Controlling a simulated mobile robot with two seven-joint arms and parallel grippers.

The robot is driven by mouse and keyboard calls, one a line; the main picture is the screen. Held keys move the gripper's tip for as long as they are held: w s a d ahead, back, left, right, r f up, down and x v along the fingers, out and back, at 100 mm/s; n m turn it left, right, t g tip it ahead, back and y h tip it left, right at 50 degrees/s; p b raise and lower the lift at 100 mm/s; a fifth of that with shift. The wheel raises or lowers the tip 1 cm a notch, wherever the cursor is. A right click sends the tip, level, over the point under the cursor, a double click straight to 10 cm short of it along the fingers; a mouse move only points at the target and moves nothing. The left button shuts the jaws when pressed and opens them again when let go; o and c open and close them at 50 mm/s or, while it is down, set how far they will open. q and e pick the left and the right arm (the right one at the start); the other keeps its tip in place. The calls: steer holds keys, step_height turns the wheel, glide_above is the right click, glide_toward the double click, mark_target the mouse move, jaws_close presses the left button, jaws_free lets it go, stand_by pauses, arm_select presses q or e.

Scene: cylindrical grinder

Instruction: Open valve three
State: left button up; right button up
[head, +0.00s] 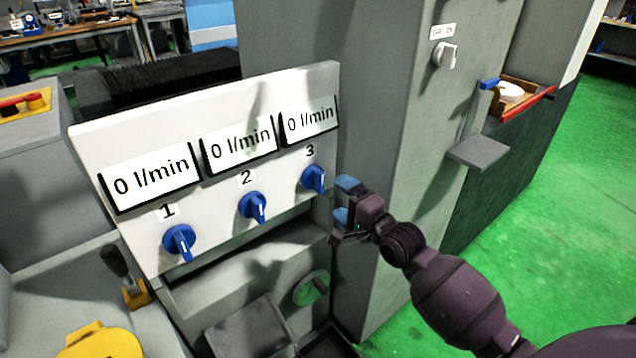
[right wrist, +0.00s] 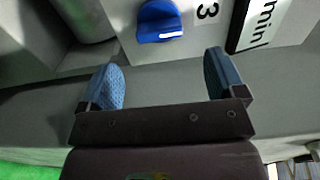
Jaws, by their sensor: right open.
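Valve three is a blue knob (head: 313,179) under the number 3 on the white panel (head: 225,205), and its display reads 0 l/min. The knob also shows in the right wrist view (right wrist: 159,22), ahead of the fingers and between them, with its white mark in sight. My right gripper (head: 344,200) is open and empty, just right of the knob and apart from it. Its two blue-padded fingers show in the right wrist view (right wrist: 163,82). My left gripper is not in view.
Blue knobs one (head: 179,242) and two (head: 253,207) sit left of knob three, both with displays at 0 l/min. A grey cabinet (head: 385,130) with an off/on switch (head: 446,55) stands right of the panel. A green handwheel (head: 311,288) is below.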

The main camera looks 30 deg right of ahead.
mark_target(322, 185)
steer(key=w, duration=0.2)
steer(key=w+b, duration=0.1)
steer(key=w, duration=0.2)
steer(key=w+a, duration=0.1)
steer(key=w, duration=0.1)
steer(key=shift+w+f, duration=0.15)
steer(key=shift+f, duration=0.05)
steer(key=shift+w+r, duration=0.15)
steer(key=shift+w, duration=0.45)
steer(key=shift+a, duration=0.1)
steer(key=c, duration=0.9)
